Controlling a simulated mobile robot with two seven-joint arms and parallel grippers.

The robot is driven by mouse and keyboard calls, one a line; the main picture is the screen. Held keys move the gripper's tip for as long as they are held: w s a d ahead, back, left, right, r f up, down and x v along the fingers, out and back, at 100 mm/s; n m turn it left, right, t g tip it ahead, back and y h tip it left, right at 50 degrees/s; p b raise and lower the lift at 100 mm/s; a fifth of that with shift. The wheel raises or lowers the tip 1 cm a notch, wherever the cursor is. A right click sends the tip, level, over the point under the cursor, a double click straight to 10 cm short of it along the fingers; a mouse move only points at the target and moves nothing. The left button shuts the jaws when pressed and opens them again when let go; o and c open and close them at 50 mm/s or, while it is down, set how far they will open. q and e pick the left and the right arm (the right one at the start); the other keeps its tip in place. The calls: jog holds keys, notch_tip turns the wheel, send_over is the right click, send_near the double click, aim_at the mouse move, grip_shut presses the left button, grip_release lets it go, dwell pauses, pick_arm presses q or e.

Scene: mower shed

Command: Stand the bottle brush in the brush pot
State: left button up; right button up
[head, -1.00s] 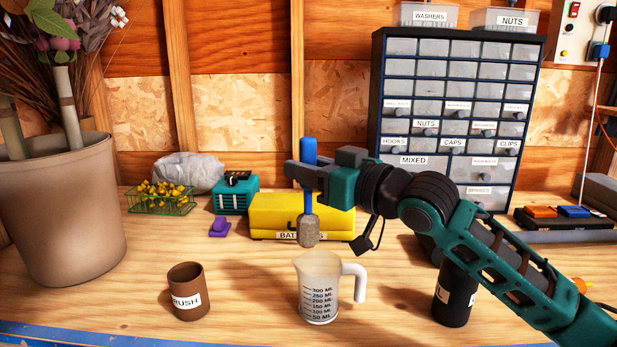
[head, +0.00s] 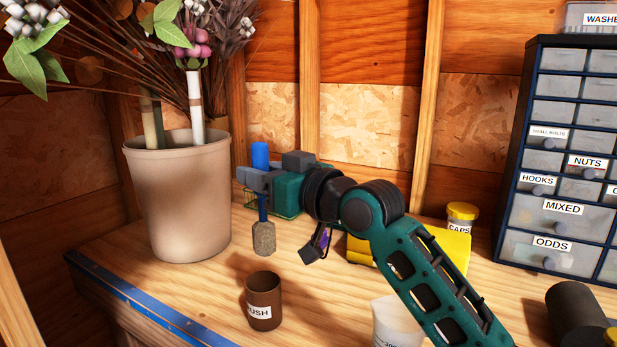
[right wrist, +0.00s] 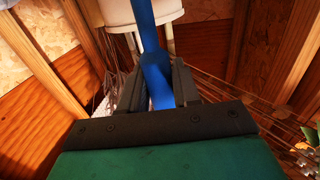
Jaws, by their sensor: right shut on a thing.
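The bottle brush (head: 264,238) has a blue handle and a grey-brown bristle head. My right gripper (head: 258,180) is shut on its blue handle and holds it upright, bristles down, in the air. The blue handle (right wrist: 155,60) also shows between the fingers (right wrist: 158,88) in the right wrist view. The brush pot (head: 264,303) is a brown cup with a white label reading "USH", partly cut off. It stands on the bench, and in the head view the bristle head appears above its rim, apart from it. My left gripper is not in view.
A white measuring jug (head: 392,322) stands right of the pot, partly behind my right arm. A large beige planter (head: 182,205) stands at the left. A yellow case (head: 455,250) and a drawer cabinet (head: 562,160) are to the right. The bench has a blue front edge (head: 150,312).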

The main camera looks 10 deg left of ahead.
aim_at(267, 243)
jog(key=shift+s+a, duration=0.15)
jog(key=shift+a, duration=0.25)
jog(key=shift+f, duration=0.95)
notch_tip(267, 243, down, 8)
jog(key=b, duration=0.5)
jog(key=shift+r, duration=0.1)
jog(key=shift+f+b, duration=0.55)
jog(key=shift+f, duration=0.25)
jog(key=o, duration=1.1)
jog(key=shift+d, duration=0.15)
